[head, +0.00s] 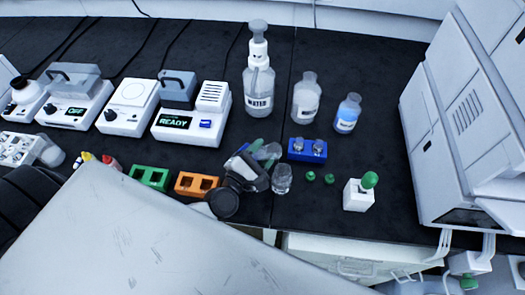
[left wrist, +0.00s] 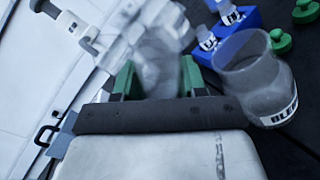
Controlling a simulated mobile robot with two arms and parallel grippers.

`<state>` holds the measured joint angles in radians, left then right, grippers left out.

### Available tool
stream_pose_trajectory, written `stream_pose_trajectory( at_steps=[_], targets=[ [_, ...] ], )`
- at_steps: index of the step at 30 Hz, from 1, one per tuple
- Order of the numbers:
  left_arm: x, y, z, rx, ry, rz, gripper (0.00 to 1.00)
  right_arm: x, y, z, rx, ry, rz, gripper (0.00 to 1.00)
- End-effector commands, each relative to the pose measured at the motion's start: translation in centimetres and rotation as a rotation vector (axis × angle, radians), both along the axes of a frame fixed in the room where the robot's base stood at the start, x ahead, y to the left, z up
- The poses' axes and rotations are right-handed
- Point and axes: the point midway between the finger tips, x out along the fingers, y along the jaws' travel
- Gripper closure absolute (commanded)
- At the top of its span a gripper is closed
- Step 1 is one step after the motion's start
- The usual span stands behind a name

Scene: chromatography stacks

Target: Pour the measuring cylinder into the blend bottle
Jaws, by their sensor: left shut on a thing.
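My left gripper (head: 259,157) is shut on the clear measuring cylinder (head: 268,151), just left of the blend bottle (head: 282,179). In the left wrist view, the green-tipped fingers (left wrist: 158,77) are on either side of the blurred, see-through cylinder (left wrist: 160,62). The cylinder looks tilted; its contents cannot be made out. The blend bottle is a small open clear jar with a partly readable label, upright on the bench, and it shows at the right of the wrist view (left wrist: 258,85). I see no liquid stream. My right gripper is not in view.
A blue rack (head: 307,151) with small vials stands behind the bottle. Green caps (head: 310,176) and a white block with a green knob (head: 359,193) lie to the right. Orange (head: 196,185) and green racks (head: 150,177) stand left. A water bottle (head: 258,88) stands behind.

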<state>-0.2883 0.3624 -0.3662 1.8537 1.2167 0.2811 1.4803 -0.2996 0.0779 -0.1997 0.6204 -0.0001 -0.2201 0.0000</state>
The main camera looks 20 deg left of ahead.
Motion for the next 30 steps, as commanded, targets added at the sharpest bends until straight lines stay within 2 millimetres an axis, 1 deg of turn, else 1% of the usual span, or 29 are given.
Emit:
stream_pose_trajectory(
  at_steps=[10,20,26,30],
  targets=[
    [0.0,0.2,-0.9,0.086,-0.022,0.001,0.86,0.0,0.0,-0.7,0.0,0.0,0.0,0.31],
    [0.0,0.2,-0.9,0.098,-0.025,0.0,0.86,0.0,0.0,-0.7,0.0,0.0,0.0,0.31],
    [0.1,0.3,-1.2,0.187,-0.048,0.0,0.86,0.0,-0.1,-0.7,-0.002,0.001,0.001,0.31],
    [0.1,0.3,-1.2,0.196,-0.05,0.001,0.86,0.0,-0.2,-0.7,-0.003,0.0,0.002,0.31]
  ],
)
